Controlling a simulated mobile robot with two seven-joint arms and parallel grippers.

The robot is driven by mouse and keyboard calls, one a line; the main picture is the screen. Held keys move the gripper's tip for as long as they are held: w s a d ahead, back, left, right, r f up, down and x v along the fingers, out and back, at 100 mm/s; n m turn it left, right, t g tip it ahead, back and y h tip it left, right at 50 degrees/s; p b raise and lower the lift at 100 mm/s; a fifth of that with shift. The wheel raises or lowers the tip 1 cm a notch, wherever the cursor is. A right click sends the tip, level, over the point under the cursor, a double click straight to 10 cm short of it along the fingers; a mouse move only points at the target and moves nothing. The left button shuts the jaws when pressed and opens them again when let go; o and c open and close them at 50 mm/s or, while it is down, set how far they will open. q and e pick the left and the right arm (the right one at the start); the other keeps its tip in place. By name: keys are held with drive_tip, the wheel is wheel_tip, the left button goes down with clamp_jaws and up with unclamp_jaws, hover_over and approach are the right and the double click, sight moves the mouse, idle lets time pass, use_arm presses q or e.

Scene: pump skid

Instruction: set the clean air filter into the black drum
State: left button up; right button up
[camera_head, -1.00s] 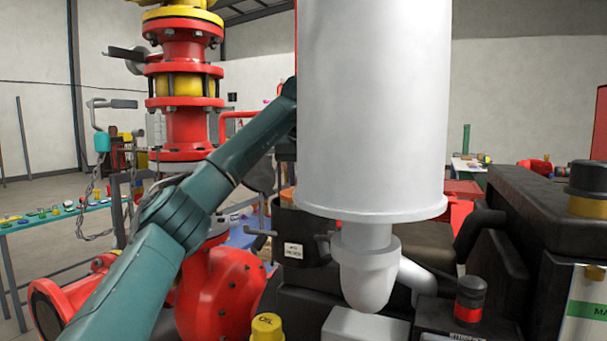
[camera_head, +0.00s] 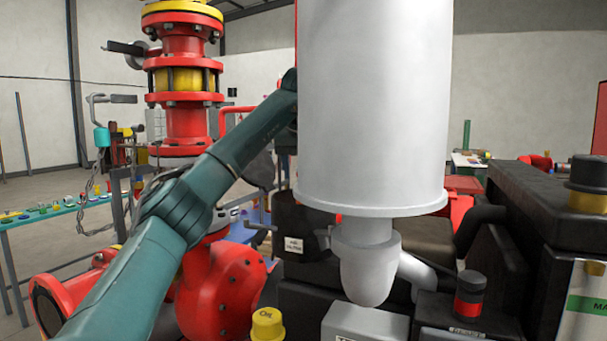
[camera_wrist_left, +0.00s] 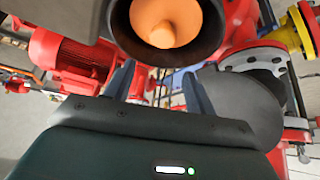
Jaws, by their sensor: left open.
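The black drum (camera_head: 295,222) with a pale label stands mid-picture in the head view, partly behind a large white cylinder. In the left wrist view, its dark round mouth (camera_wrist_left: 210,40) is at the top edge. An orange round piece with a pale middle, seemingly the air filter (camera_wrist_left: 172,12), shows inside that mouth. My left gripper (camera_wrist_left: 158,72) is open. Its fingertips are near the drum's mouth in that picture, with nothing seen between them. In the head view the white cylinder hides this gripper. My right gripper is not in view.
The large white cylinder (camera_head: 372,110) blocks the middle of the head view. A red and yellow pipe stack (camera_head: 185,90) stands behind my left arm. A black housing (camera_head: 545,215) is at the right, and a yellow-capped oil filler (camera_head: 267,323) is below the drum.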

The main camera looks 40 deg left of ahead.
use_arm(q)
drive_tip(key=v, duration=0.7)
drive_tip(key=shift+r, duration=0.2)
drive_tip(key=shift+s+d, duration=0.1)
drive_tip(key=shift+d, duration=0.05)
